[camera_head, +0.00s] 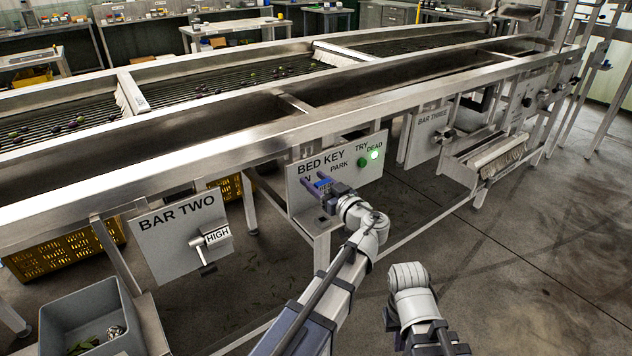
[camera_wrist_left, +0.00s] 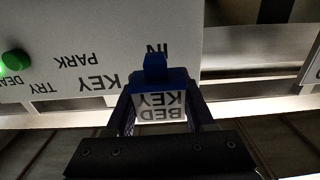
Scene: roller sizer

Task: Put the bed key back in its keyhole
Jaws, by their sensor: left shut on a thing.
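My left gripper (camera_head: 322,187) is shut on the blue bed key (camera_wrist_left: 165,82) in front of the bed key panel (camera_head: 345,172). The key has a white tag reading BED KEY, upside down in the left wrist view, and a blue tip pointing toward the panel. The tip lies over the IN label (camera_wrist_left: 158,48) in that view. The keyhole is hidden, and I cannot tell whether the tip touches the panel. My right arm shows at the bottom of the head view, but its gripper jaws do not.
The panel has PARK and TRY labels, a green button (camera_head: 362,162) and a lit green lamp (camera_head: 375,154). The BAR TWO panel (camera_head: 178,232) with its lever stands left. A grey bin (camera_head: 88,303) is lower left. The sizer's metal rail (camera_head: 245,140) runs above. Floor is clear at right.

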